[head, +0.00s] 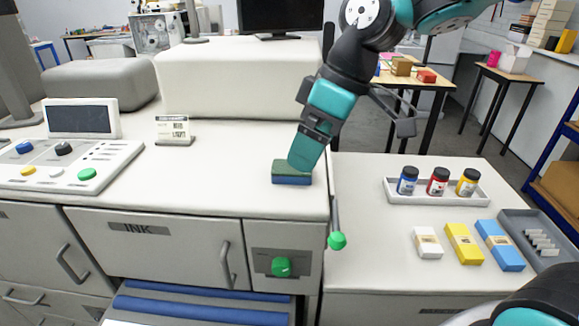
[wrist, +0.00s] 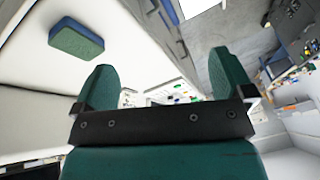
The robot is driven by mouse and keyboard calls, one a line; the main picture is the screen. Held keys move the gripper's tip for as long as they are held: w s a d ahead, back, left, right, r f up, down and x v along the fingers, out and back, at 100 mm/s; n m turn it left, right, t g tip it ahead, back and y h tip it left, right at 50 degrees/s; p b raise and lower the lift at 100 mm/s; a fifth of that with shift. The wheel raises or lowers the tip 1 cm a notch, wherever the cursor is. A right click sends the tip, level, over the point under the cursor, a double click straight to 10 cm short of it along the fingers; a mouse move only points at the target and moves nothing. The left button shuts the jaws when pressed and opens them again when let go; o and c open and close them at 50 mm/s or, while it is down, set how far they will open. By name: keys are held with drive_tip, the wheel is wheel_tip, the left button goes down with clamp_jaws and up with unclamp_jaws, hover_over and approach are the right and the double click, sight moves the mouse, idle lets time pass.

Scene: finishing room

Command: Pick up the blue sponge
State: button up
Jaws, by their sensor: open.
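The blue sponge (head: 292,179), a blue block with a green top layer, lies on the white top of the machine in the head view. It also shows at the upper left of the wrist view (wrist: 76,38). My gripper (head: 306,148) points down and overlaps the sponge's back right part in the head view. In the wrist view my gripper (wrist: 161,78) is open, with nothing between its two fingers. The sponge lies outside them, beyond the left finger, with a gap between.
A small label stand (head: 174,130) and a button panel (head: 70,160) are left of the sponge. A green-knobbed lever (head: 337,240) stands at the machine's right edge. Right of it are a tray of jars (head: 437,200), and white, yellow and blue (head: 500,246) banded blocks.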

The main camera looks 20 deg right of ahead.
drive_tip(key=w+d+n+t, duration=0.1)
drive_tip(key=w+d+n, duration=0.1)
drive_tip(key=w+d, duration=0.35)
drive_tip(key=w+d+n, duration=0.1)
drive_tip(key=w+d, duration=0.1)
drive_tip(key=w, duration=0.7)
drive_tip(key=p, duration=0.3)
hover_over(290, 168)
drive_tip(key=d, duration=0.2)
drive_tip(key=f, duration=1.1)
drive_tip(key=shift+s, duration=0.3)
drive_tip(key=shift+w+p+x, duration=0.15)
drive_tip(key=shift+p+x, duration=0.65)
drive_tip(key=shift+x, duration=0.6)
drive_tip(key=shift+w+p+x, duration=0.15)
drive_tip(key=shift+p+x, duration=0.6)
drive_tip(key=shift+x, duration=0.65)
drive_tip(key=shift+d, duration=0.2)
drive_tip(key=c, duration=1.1)
wheel_tip(290, 168, up, 20)
drive_tip(key=b, duration=0.4)
